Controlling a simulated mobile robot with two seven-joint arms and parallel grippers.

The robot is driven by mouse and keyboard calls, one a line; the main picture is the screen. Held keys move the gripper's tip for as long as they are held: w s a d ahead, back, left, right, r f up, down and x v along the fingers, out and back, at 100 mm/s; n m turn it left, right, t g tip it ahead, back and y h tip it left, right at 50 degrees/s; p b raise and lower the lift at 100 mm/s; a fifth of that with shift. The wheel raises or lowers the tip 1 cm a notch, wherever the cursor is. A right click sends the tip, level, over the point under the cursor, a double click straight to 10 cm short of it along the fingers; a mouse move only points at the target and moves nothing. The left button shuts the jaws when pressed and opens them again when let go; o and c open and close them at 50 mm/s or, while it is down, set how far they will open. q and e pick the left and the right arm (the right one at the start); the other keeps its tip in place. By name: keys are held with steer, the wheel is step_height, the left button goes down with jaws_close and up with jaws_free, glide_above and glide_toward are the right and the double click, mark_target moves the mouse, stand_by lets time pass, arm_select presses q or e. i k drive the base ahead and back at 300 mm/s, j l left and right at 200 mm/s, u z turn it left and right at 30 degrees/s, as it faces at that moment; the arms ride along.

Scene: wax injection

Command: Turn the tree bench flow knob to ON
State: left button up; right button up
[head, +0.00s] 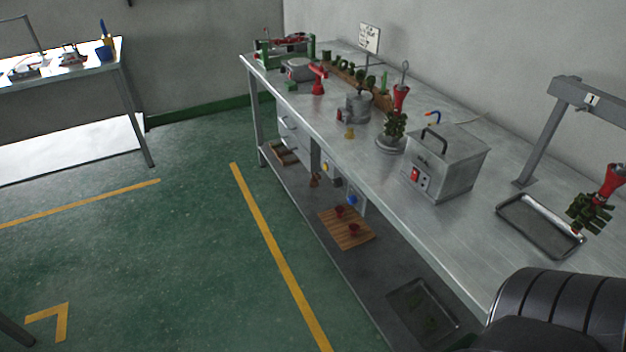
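A long metal bench (330,132) runs from the back middle to the lower right along the wall. A blue knob (352,200) sits on a small pale box under its front edge, with a yellow knob (326,168) to its left. A metal box (455,165) with a black handle stands on the bench and has a red switch (415,174) and small dials on its front. I cannot tell which of these is the flow knob, or read any ON mark. Neither of my grippers is in view.
Green wax trees (395,124) with red tops stand on the bench. A metal tray (540,227) lies below a grey frame (545,130) at the right. The lower shelf holds a wooden board (348,236) with red cups. The floor left of the bench is clear.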

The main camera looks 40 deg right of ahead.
mark_target(352, 200)
steer(key=i+z, duration=0.15)
steer(key=i, duration=0.3)
steer(key=i+j+z, duration=0.15)
steer(key=i, duration=0.25)
steer(key=i+j+z, duration=0.2)
steer(key=i, duration=0.25)
steer(key=i+j+z, duration=0.15)
steer(key=i+z, duration=0.15)
steer(key=z, duration=0.2)
steer(key=i+j+z, duration=0.25)
steer(key=z, duration=0.25)
steer(key=i+j+z, duration=0.25)
steer(key=z, duration=0.25)
steer(key=i+j+z, duration=0.1)
steer(key=j+z, duration=0.85)
steer(key=j, duration=0.3)
